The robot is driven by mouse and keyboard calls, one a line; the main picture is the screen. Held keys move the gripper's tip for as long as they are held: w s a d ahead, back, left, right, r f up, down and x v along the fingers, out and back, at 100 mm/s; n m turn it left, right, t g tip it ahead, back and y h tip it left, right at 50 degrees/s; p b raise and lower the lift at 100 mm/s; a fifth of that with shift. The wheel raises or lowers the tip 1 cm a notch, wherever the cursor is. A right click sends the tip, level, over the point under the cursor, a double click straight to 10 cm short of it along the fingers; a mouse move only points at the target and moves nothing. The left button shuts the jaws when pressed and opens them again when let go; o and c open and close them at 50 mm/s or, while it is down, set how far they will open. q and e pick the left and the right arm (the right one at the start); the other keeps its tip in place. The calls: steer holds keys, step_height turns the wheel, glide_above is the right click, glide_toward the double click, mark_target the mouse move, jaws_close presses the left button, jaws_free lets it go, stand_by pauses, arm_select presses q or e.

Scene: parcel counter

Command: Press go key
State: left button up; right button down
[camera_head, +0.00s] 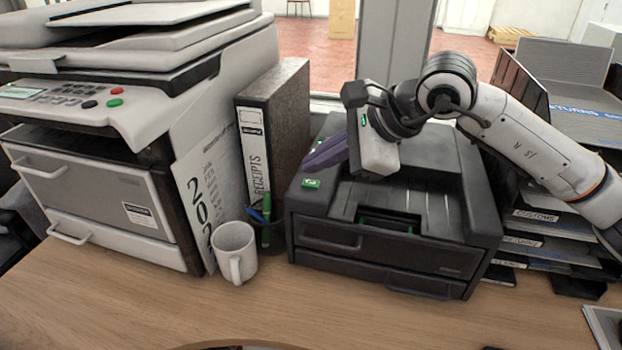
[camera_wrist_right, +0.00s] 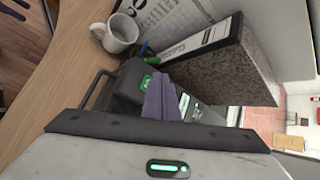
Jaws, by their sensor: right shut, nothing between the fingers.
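The go key appears to be the small green key (camera_head: 311,183) with white marking at the front left corner of the black printer (camera_head: 375,242). It also shows in the right wrist view (camera_wrist_right: 152,60), just beyond my fingertips. My right gripper (camera_head: 308,166) has purple-grey fingers, shut together with nothing between them. They point down and left, with the tips just above and behind the key in the head view. My left gripper is not in view.
A white mug (camera_head: 235,250) and a black pen cup (camera_head: 268,236) stand left of the printer. A receipts binder (camera_head: 272,130) stands behind them. A large copier (camera_head: 100,180) with red and green buttons is at left. Labelled trays (camera_head: 545,225) are at right.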

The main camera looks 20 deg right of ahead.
mark_target(318, 185)
step_height(318, 185, up, 5)
steer(key=p, duration=0.2)
steer(key=shift+r+p, duration=0.2)
steer(key=shift+p, duration=0.1)
steer(key=shift+f, duration=0.1)
stand_by(0.5)
